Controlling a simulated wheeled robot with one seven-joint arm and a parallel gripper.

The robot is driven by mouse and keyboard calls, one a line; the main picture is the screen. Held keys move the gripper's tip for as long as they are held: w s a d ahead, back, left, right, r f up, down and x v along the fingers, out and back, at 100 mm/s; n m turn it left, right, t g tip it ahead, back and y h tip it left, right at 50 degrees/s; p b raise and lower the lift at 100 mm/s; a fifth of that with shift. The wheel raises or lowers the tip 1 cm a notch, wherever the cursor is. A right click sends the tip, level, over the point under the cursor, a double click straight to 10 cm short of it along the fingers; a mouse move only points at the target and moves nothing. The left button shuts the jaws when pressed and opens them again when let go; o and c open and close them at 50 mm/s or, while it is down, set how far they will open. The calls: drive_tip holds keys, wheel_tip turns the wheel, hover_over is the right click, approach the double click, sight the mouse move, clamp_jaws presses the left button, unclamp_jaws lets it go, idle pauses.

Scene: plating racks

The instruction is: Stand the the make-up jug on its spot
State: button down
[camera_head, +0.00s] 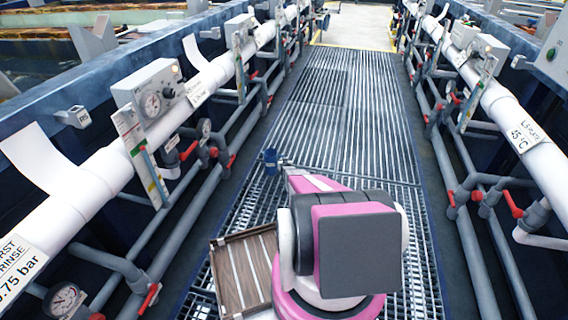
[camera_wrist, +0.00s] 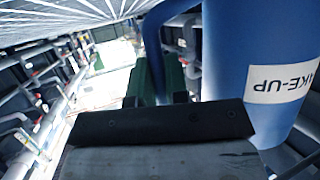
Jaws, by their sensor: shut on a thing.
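The make-up jug (camera_wrist: 255,55) is blue with a white label reading MAKE-UP, upside down in the wrist view. It fills the right side there, and its blue handle (camera_wrist: 153,45) runs down between the fingers. My gripper (camera_wrist: 162,85) is shut on that handle, with the jug body to the right of the fingers. In the head view a small blue vessel (camera_head: 271,161), which looks like the same jug, shows past my pink and grey arm over the grating. My gripper is mostly hidden there. I cannot make out the jug's marked spot in either view.
A grated walkway (camera_head: 325,115) runs ahead between two rows of pipes. White pipes with gauges (camera_head: 150,103), labels and red-handled valves line the left; more pipes (camera_head: 500,105) line the right. A wooden slatted tray (camera_head: 214,262) is at lower left of my arm. The far walkway is clear.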

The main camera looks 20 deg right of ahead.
drive_tip(key=shift+f, duration=0.3)
drive_tip(key=c, duration=1.1)
unclamp_jaws()
drive_tip(key=shift+o, duration=0.2)
drive_tip(key=shift+s, duration=0.1)
drive_tip(key=s+a+r+n+g+y, duration=0.1)
drive_tip(key=s+a+r+g, duration=0.3)
drive_tip(key=s+a+r, duration=0.6)
drive_tip(key=s+a+r+n+g+y, duration=0.1)
drive_tip(key=s+a+r+g, duration=0.3)
drive_tip(key=s+a+r, duration=0.6)
drive_tip(key=s+a+r+g+y, duration=0.1)
drive_tip(key=s+a+r+g, duration=0.4)
drive_tip(key=s+r, duration=2.2)
drive_tip(key=s+a, duration=0.5)
drive_tip(key=s, duration=0.2)
drive_tip(key=shift+r+n, duration=0.25)
drive_tip(key=shift+n, duration=0.15)
